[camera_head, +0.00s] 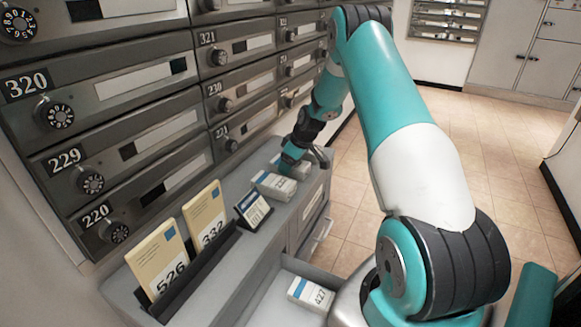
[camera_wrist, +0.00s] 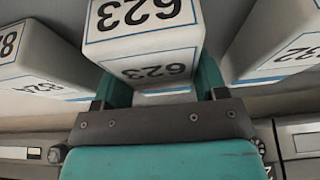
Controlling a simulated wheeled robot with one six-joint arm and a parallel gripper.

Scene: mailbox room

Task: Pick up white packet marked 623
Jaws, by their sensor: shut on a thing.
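The white packet marked 623 (camera_wrist: 148,42) is in the middle of the wrist view, with blue edging and its number on two faces. My gripper (camera_wrist: 158,88) has one teal finger on each side of this packet and is shut on it. In the head view my gripper (camera_head: 303,160) is low at the far end of the grey counter, among white packets. The numbers there are too small to read, and the arm partly hides the held packet.
White packets stand close on both sides, one at left (camera_wrist: 40,60) and one at right (camera_wrist: 275,45). Nearer on the counter (camera_head: 268,237) are tan envelopes 526 (camera_head: 160,258) and 332 (camera_head: 205,215) in a black rack. Packet 427 (camera_head: 311,294) lies in an open drawer. Numbered mailboxes line the left wall.

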